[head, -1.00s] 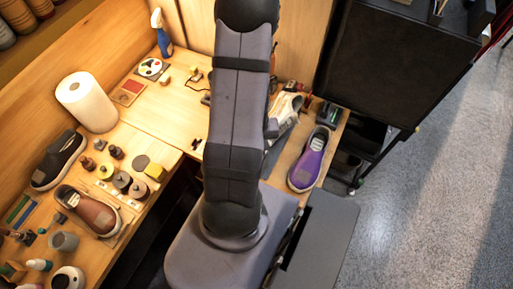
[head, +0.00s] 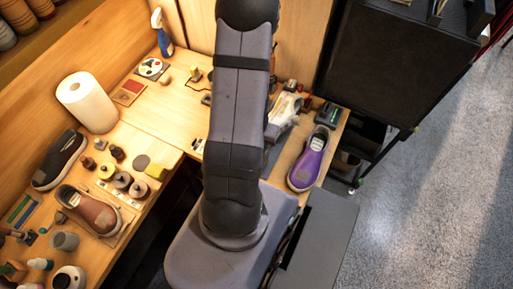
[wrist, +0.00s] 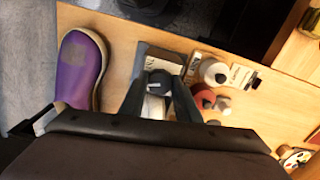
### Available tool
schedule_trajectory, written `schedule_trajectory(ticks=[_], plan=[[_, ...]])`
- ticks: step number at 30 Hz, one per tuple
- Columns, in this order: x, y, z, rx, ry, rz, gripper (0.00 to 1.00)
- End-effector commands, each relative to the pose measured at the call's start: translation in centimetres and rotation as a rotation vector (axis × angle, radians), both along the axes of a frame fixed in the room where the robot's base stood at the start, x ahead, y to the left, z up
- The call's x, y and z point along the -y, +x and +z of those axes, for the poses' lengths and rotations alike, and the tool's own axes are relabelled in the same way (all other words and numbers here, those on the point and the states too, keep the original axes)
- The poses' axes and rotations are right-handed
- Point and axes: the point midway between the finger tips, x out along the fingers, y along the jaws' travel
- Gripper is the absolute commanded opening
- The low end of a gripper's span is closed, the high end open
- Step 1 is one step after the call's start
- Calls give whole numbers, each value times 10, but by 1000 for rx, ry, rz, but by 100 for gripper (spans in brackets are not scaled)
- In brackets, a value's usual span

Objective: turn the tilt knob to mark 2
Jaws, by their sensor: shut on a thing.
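The tilt knob (wrist: 158,83) is a small dark round knob with a pale pointer line in the wrist view. It sits on a dark box (wrist: 165,55) on the wooden bench. My gripper (wrist: 160,88) points at it, with one dark finger on each side, shut on the knob. The mark numbers around the knob are too small or covered to read. In the head view my arm hides most of that spot, and the knob cannot be made out there.
A purple shoe (wrist: 80,70) stands close left of the box; it also shows in the head view (head: 309,160). White and red bottles (wrist: 203,94) stand close on the right. A dark rack (head: 390,70) borders the bench. Open floor (head: 440,200) lies beyond.

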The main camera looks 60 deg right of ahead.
Motion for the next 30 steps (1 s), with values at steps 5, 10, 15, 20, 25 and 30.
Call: schedule_trajectory(ticks=[5,10,15,20,25,30], plan=[[0,0,0,0,1,-1,10],[0,0,0,0,1,-57,10],[0,0,1,0,1,-219,10],[0,0,0,0,1,-325,10],[0,0,0,0,1,-342,10],[0,0,0,0,1,-341,41]])
